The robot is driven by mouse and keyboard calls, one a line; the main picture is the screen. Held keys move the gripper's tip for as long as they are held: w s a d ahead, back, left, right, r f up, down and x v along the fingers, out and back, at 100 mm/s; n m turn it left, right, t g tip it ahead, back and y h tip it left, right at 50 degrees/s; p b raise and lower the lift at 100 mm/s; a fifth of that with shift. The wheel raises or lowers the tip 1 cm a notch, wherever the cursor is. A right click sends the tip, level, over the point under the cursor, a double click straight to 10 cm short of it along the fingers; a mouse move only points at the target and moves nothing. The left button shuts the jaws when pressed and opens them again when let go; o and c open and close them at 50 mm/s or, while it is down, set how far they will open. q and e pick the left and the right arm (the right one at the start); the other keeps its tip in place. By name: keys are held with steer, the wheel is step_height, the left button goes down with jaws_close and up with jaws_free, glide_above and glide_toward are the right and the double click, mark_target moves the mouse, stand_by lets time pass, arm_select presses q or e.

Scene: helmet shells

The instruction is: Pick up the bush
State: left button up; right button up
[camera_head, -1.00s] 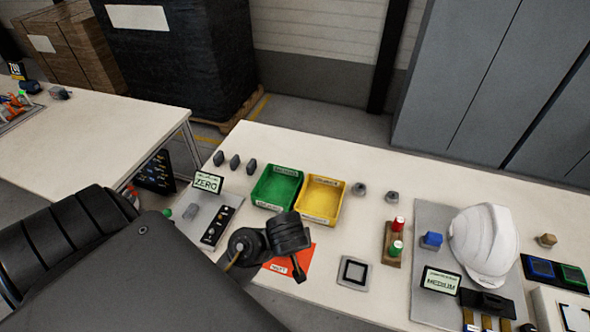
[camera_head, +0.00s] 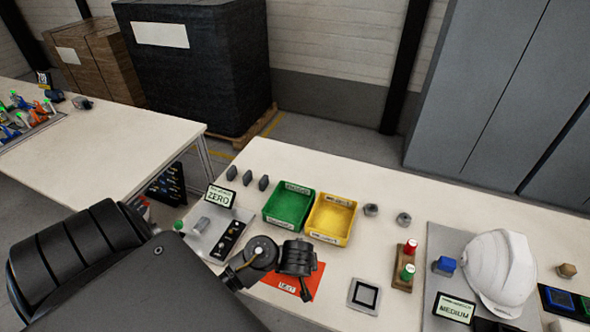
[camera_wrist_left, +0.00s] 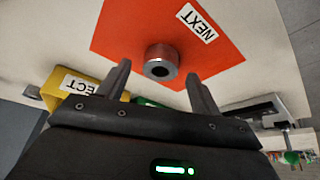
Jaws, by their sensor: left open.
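The bush, a short silver metal cylinder with a dark central hole (camera_wrist_left: 162,62), stands on the orange-red NEXT mat (camera_wrist_left: 105,40) in the left wrist view. My left gripper (camera_wrist_left: 158,78) is open, with a finger toward each side of the bush. The bush shows between and just beyond the fingertips; I cannot tell whether they touch it. In the head view my left gripper (camera_head: 304,290) is over the mat (camera_head: 278,282), and the bush is hidden there. My right gripper is not in view.
A green bin (camera_head: 270,216) and a yellow bin (camera_head: 318,234) stand behind the mat. A panel with a ZERO display (camera_head: 220,196) is to the left. A square fixture (camera_head: 364,296), red and green pieces (camera_head: 408,272) and a white helmet (camera_head: 498,270) are to the right.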

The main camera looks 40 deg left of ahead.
arm_select(q)
steer(key=shift+w+a+f, duration=0.15)
steer(key=shift+a+f, duration=0.05)
steer(key=shift+f, duration=0.45)
steer(key=shift+c, duration=0.8)
steer(key=c, duration=0.8)
steer(key=shift+r, duration=0.15)
